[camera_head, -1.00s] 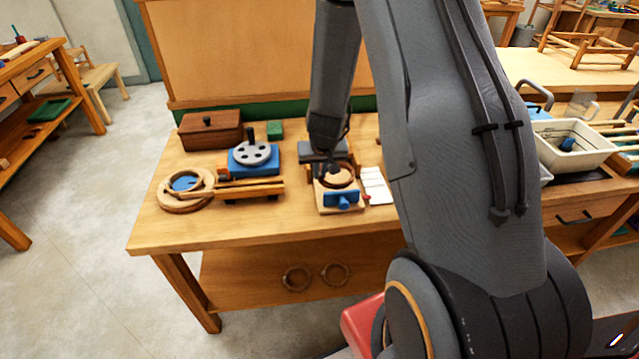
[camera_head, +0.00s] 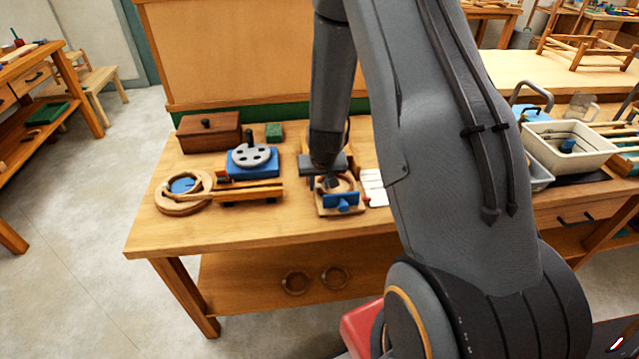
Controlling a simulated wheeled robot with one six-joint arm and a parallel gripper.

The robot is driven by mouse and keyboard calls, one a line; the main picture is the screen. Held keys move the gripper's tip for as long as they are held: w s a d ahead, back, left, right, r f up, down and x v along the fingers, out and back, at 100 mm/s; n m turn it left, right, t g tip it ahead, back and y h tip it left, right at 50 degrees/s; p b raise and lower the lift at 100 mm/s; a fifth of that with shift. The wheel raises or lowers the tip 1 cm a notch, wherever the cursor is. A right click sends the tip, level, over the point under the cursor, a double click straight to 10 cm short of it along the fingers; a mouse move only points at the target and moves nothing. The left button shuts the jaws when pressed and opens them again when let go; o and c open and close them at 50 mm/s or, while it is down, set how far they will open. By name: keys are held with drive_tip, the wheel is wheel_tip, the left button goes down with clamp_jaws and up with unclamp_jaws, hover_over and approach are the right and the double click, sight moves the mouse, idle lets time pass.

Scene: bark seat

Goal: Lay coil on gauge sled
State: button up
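A small round tan-brown coil (camera_head: 348,187) sits at the wooden fixture with a blue block at its front, which looks like the gauge sled (camera_head: 326,209). My gripper (camera_head: 332,182) points down right over the coil, at its near top side. The arm and gripper body hide the back of the sled and part of the coil. The fingers are too small and dark to tell whether they are open or touching the coil.
On the same bench (camera_head: 230,229) stand a wooden ring with a blue centre (camera_head: 167,206), a blue block with a grey holed disc (camera_head: 250,156), a lidded brown box (camera_head: 210,134) and a small green block (camera_head: 274,130). White strips (camera_head: 374,188) lie right of the sled.

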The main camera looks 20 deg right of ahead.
drive_tip(key=p+v, duration=0.4)
drive_tip(key=v, duration=0.8)
drive_tip(key=s+a+r+n+g, duration=0.1)
drive_tip(key=s+a+r, duration=0.4)
drive_tip(key=s, duration=0.3)
drive_tip(key=s+a+r+n+g+y, duration=0.1)
drive_tip(key=s+a+r+n, duration=0.1)
drive_tip(key=s+a+r, duration=0.3)
drive_tip(key=s+r, duration=0.3)
drive_tip(key=s, duration=0.1)
drive_tip(key=shift+s+r, duration=0.15)
drive_tip(key=shift+s, duration=0.1)
drive_tip(key=shift+g, duration=0.5)
wheel_tip(320, 180, down, 5)
drive_tip(key=b, duration=0.4)
drive_tip(key=shift+f+b, duration=0.25)
drive_tip(key=shift+b, duration=0.1)
